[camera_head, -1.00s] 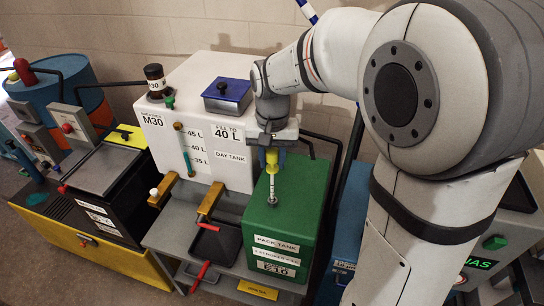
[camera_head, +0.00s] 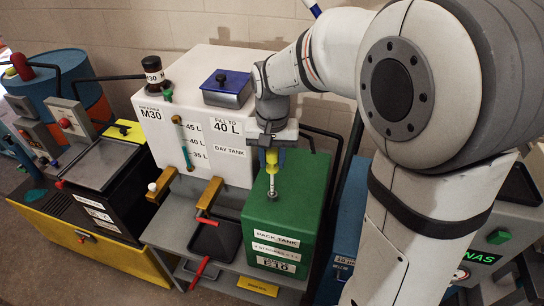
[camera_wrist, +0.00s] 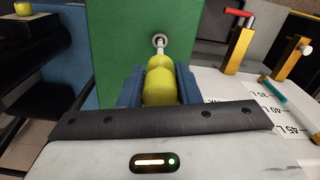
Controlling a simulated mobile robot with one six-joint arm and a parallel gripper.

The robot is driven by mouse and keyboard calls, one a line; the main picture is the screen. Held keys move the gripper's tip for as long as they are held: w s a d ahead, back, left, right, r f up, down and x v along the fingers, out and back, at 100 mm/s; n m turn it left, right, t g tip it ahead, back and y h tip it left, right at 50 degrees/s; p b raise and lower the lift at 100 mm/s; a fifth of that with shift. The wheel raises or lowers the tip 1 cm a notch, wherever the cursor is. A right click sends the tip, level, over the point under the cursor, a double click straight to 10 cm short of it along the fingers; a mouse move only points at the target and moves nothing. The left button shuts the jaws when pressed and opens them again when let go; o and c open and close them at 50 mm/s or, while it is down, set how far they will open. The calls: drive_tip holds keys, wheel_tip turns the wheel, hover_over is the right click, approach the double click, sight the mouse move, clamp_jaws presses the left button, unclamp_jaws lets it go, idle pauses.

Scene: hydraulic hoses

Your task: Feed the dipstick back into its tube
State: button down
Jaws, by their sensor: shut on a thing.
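My gripper (camera_head: 271,160) is shut on the yellow handle of the dipstick (camera_head: 271,157), above the green pack tank (camera_head: 285,225). In the wrist view, the yellow handle (camera_wrist: 159,85) sits between my blue fingers (camera_wrist: 160,88). A thin metal rod runs from it toward the round tube mouth (camera_wrist: 159,40) on the green tank top. In the head view, the rod stands nearly upright and its low end meets the tube mouth (camera_head: 272,196). The rod appears to be in the tube; its depth inside is hidden.
The white day tank (camera_head: 215,130) with a blue-lidded box (camera_head: 227,90) stands behind and left. A dark pipe (camera_head: 335,150) runs close on the right.

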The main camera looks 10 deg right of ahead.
sight(272, 184)
drive_tip(key=shift+f+b, duration=3.45)
drive_tip(key=shift+f, duration=1.4)
drive_tip(key=c, duration=1)
unclamp_jaws()
drive_tip(key=shift+r, duration=0.1)
wheel_tip(272, 184, up, 8)
drive_tip(key=shift+f, duration=0.1)
drive_tip(key=s+d+f+n+t, duration=0.1)
drive_tip(key=s+d, duration=0.3)
drive_tip(key=s, duration=0.3)
drive_tip(key=s+d+f+n+t, duration=0.1)
drive_tip(key=s+d, duration=0.4)
drive_tip(key=s, duration=0.3)
drive_tip(key=shift+s+f+t, duration=0.25)
drive_tip(key=shift+f+t, duration=0.05)
drive_tip(key=shift+f, duration=0.05)
